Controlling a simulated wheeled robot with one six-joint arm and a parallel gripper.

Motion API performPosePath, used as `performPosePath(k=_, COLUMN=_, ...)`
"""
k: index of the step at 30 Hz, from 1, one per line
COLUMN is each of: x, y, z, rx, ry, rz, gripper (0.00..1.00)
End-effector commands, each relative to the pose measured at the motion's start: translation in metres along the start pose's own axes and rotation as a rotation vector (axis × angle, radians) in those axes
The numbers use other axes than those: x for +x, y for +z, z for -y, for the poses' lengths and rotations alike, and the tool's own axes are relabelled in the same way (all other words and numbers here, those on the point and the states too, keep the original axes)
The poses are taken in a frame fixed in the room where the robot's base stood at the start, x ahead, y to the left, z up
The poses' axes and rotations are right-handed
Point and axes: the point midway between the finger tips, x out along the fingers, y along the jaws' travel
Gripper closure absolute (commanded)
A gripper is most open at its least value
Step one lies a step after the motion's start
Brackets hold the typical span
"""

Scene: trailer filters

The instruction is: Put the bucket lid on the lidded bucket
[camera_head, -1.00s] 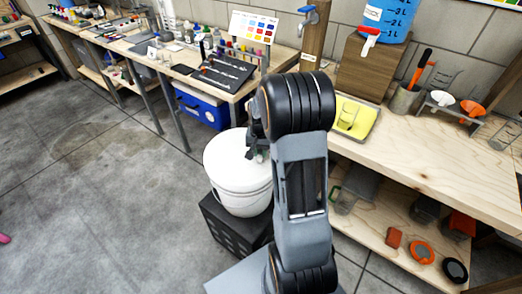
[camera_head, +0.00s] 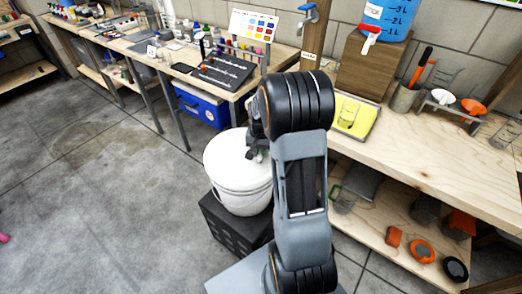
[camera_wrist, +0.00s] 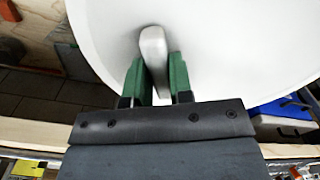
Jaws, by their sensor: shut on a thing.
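The white bucket (camera_head: 243,203) stands upright on a black crate-like box in the head view. The white bucket lid (camera_head: 228,160) lies flat over its mouth; I cannot tell whether it is fully seated. In the wrist view the lid (camera_wrist: 225,55) is a broad white disc with a raised handle (camera_wrist: 153,48). My gripper (camera_wrist: 153,78) has its green fingers on both sides of the handle, shut on it. In the head view my gripper (camera_head: 257,153) is at the lid's right side, partly hidden by my arm.
The black box (camera_head: 232,228) is under the bucket. A wooden workbench (camera_head: 440,150) runs along the right, with a yellow tray (camera_head: 357,119) near my arm. A blue cooler (camera_head: 202,106) sits under the bench behind. The floor (camera_head: 90,200) to the left is clear.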

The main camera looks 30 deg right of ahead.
Motion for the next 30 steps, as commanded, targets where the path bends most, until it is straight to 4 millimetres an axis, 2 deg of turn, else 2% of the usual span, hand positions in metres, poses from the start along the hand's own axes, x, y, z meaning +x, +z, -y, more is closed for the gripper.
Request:
performPosePath(k=28, x=0.0023, y=0.0, z=0.0001, rx=0.0, ry=0.0, rz=0.0, gripper=1.0)
performPosePath(k=29, x=0.0023, y=0.0, z=0.0001, rx=0.0, ry=0.0, rz=0.0, gripper=0.77)
performPosePath(k=30, x=0.0023, y=-0.0001, z=0.0001, rx=0.0, ry=0.0, rz=-0.001, gripper=0.73)
